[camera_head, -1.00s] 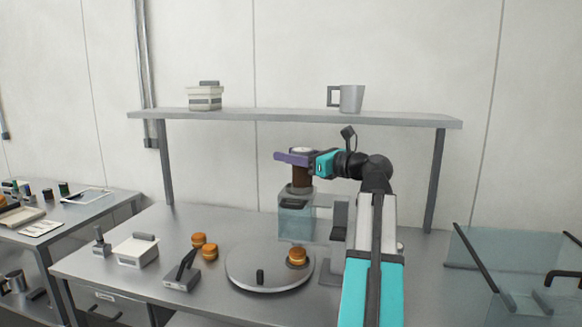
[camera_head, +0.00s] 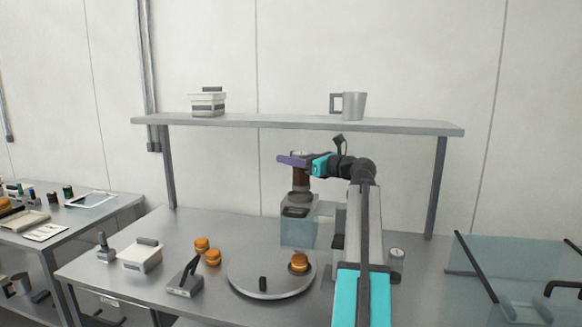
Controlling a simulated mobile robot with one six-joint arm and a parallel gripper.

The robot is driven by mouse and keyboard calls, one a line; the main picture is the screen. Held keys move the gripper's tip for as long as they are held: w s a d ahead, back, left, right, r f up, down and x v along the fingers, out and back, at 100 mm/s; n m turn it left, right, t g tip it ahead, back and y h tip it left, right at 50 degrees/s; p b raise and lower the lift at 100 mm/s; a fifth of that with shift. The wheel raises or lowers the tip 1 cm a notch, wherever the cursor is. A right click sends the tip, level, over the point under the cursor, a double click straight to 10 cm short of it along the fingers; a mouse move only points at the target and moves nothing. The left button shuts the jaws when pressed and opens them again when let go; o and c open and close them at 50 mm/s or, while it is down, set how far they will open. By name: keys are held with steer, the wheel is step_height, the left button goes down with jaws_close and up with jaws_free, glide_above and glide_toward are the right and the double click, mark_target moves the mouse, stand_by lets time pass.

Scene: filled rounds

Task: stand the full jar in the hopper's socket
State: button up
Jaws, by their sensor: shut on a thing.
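A dark brown jar (camera_head: 300,173) with a pale top stands upright in my gripper (camera_head: 297,160), whose purple fingers are shut around its upper part. The jar is directly over the hopper (camera_head: 298,233), a translucent blue-green box on the bench. A dark grey collar (camera_head: 300,196) on top of the hopper is right below the jar. The jar's lower end meets the collar in the picture. I cannot tell whether it is seated in it or just above it. My arm comes in from the right and hides part of the bench beside the hopper.
A round turntable (camera_head: 252,282) with an orange-brown round (camera_head: 299,262) is in front of the hopper. More rounds (camera_head: 207,252), a lever block (camera_head: 184,281) and a lidded white box (camera_head: 141,256) are left. A shelf (camera_head: 270,122) spans above. Clear panels (camera_head: 510,265) stand right.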

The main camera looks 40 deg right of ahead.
steer(key=shift+w, duration=0.1)
stand_by(0.3)
steer(key=shift+w+d+f+p, duration=0.15)
steer(key=shift+f+p, duration=0.15)
steer(key=shift+f, duration=0.3)
steer(key=shift+w+d+f+p, duration=0.15)
steer(key=shift+f+p, duration=0.15)
steer(key=shift+f, duration=0.3)
steer(key=shift+w+d+f+p, duration=0.15)
steer(key=shift+f+p, duration=0.15)
steer(key=shift+f, duration=0.3)
steer(key=shift+f, duration=0.15)
steer(key=o, duration=1.2)
